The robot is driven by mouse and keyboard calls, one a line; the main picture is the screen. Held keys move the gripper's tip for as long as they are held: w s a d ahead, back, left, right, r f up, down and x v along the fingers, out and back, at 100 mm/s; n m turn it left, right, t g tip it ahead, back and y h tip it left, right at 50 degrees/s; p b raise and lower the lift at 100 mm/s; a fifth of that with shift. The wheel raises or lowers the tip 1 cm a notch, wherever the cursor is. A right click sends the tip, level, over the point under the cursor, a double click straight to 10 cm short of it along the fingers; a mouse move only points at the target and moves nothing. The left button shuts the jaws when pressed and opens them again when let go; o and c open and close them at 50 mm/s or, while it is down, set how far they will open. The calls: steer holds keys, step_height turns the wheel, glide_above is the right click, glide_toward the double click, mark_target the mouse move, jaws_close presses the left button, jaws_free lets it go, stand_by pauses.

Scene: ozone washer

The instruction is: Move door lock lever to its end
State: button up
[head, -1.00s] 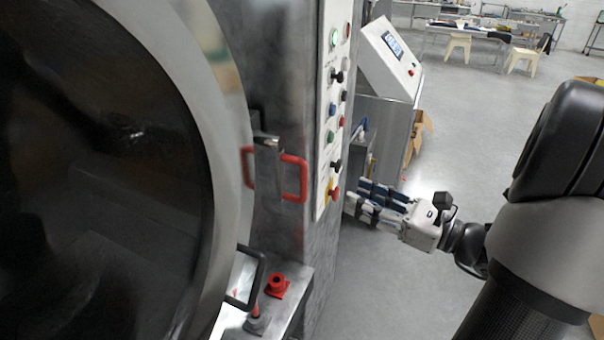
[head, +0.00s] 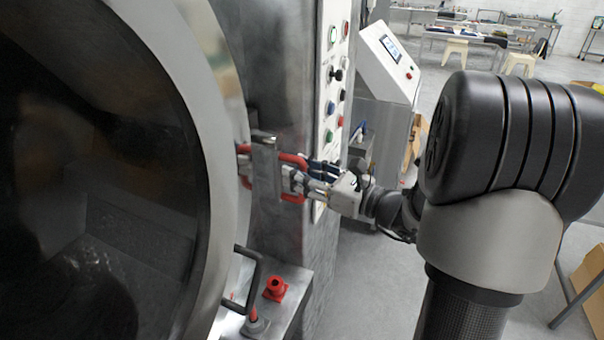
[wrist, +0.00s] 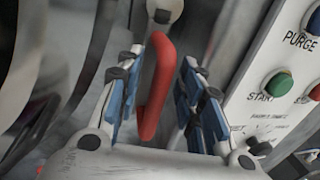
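The door lock lever is a red looped handle (head: 293,160) on a grey metal latch beside the round door. My gripper (head: 303,178) has come up to it from the right in the head view, and its fingers hide part of the loop. In the wrist view the red handle (wrist: 158,85) stands between the two blue-padded fingers of my gripper (wrist: 160,105). The fingers are spread, with a gap showing on the handle's right. The handle lies closer to the left finger; I cannot tell whether they touch.
The large round door (head: 215,150) fills the left. A white control panel (head: 333,90) with several buttons stands close behind my gripper. A black bar handle (head: 250,285) and a red fitting (head: 275,289) lie below. Open floor (head: 375,265) is at lower right.

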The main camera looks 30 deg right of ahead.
steer(key=shift+c, duration=0.4)
steer(key=c, duration=0.7)
jaws_close()
steer(key=shift+d+r, duration=0.1)
